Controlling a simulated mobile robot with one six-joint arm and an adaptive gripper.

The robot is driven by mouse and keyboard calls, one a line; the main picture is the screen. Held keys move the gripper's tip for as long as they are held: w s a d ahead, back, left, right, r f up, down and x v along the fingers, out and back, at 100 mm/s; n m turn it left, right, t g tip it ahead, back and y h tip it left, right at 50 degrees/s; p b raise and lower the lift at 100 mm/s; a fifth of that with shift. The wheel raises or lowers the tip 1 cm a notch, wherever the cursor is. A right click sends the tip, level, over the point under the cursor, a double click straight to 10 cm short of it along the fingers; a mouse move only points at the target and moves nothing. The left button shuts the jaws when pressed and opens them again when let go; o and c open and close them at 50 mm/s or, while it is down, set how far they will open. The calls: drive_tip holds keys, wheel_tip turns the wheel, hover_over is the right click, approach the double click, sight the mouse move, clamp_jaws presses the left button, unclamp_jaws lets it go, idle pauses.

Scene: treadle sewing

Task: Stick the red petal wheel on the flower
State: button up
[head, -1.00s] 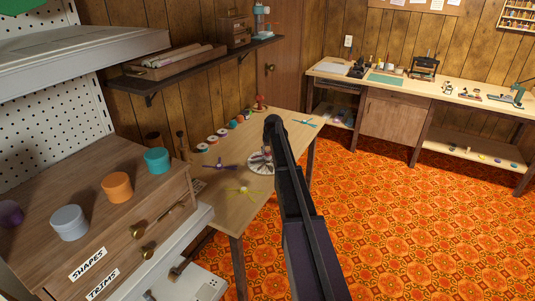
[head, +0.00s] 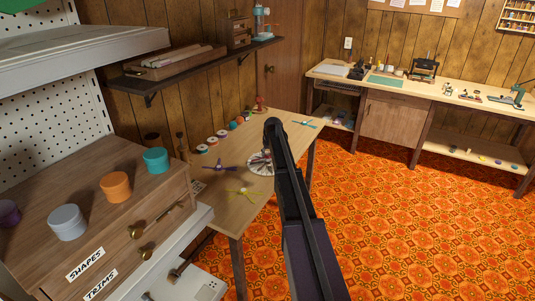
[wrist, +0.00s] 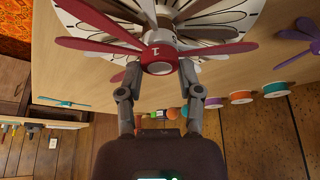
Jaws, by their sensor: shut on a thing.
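The red petal wheel (wrist: 100,22) shows in the wrist view, with long red petals and a hub marked 1. My gripper (wrist: 160,76) has its two fingers on either side of the hub and is shut on it. The flower (wrist: 218,20), white with dark-lined petals, is right behind the wheel. I cannot tell whether the wheel touches it. In the head view the flower (head: 259,163) sits on the wooden table (head: 283,131), partly covered by my arm. My gripper and the wheel are mostly hidden there.
A purple petal wheel (head: 220,168), a yellow one (head: 243,192) and a teal one (head: 304,124) lie on the table. Several thread spools (head: 222,134) stand along its back edge. A drawer cabinet (head: 150,196) with jars is at left. The patterned floor at right is open.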

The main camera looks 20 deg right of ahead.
drive_tip(key=shift+f, duration=0.15)
idle(0.4)
drive_tip(key=o, duration=0.9)
drive_tip(key=shift+r, duration=0.25)
wheel_tip(320, 180, up, 7)
drive_tip(key=p, duration=0.7)
drive_tip(key=s+a+f+b, duration=0.1)
drive_tip(key=s, duration=1.4)
drive_tip(key=s+a+f+m+b, duration=0.1)
drive_tip(key=s+a+f+b, duration=0.1)
drive_tip(key=s, duration=1.3)
drive_tip(key=shift+s+a+f, duration=0.2)
drive_tip(key=shift+s+a, duration=0.1)
drive_tip(key=shift+s, duration=0.05)
drive_tip(key=s+a+r+g+p, duration=0.1)
drive_tip(key=s+a+r+p, duration=0.1)
drive_tip(key=a, duration=0.6)
drive_tip(key=s+a+r+n+g+p, duration=0.1)
drive_tip(key=s+a+g+p, duration=0.1)
drive_tip(key=s+a, duration=0.3)
drive_tip(key=s+a+r+n+g+p, duration=0.1)
drive_tip(key=s+a+r+p, duration=0.1)
drive_tip(key=a, duration=0.9)
drive_tip(key=shift+s+r+g+y+p, duration=0.35)
drive_tip(key=shift+s+p, duration=0.1)
drive_tip(key=shift+s, duration=0.55)
